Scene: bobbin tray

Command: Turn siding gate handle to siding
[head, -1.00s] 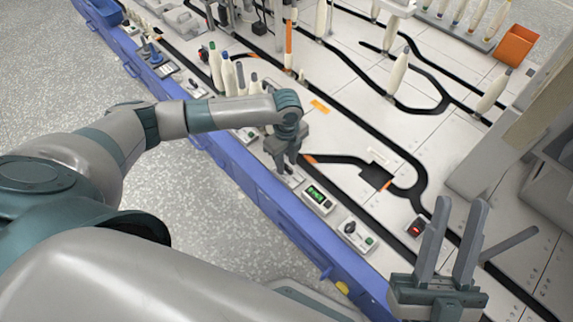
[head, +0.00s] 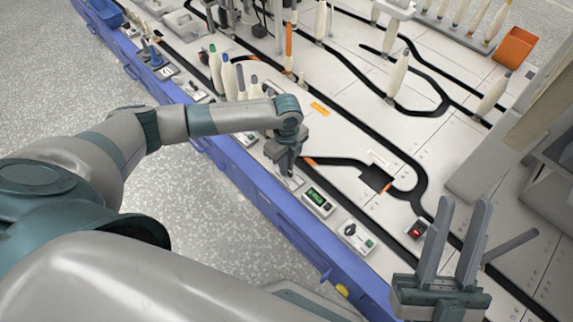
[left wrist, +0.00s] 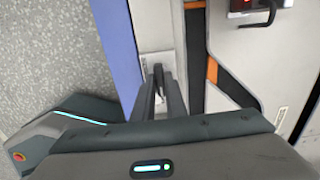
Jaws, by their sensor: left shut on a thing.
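My left gripper (head: 288,172) points down at the front edge of the table, over a small light base plate. In the left wrist view its fingers (left wrist: 160,84) are closed together on the siding gate handle, which is mostly hidden between them. The light base plate of the handle (left wrist: 155,62) shows just beyond the fingertips. Which way the handle points cannot be told. My right gripper (head: 452,240) is at the lower right, its two fingers apart and pointing up, with nothing between them.
A box with a green display (head: 318,201) and a knob box (head: 356,237) stand along the front edge to the right. A black track (head: 345,160) with orange marks runs behind. Several pale bobbins, such as one (head: 397,74), stand farther back. An orange bin (head: 515,47) is at the back right.

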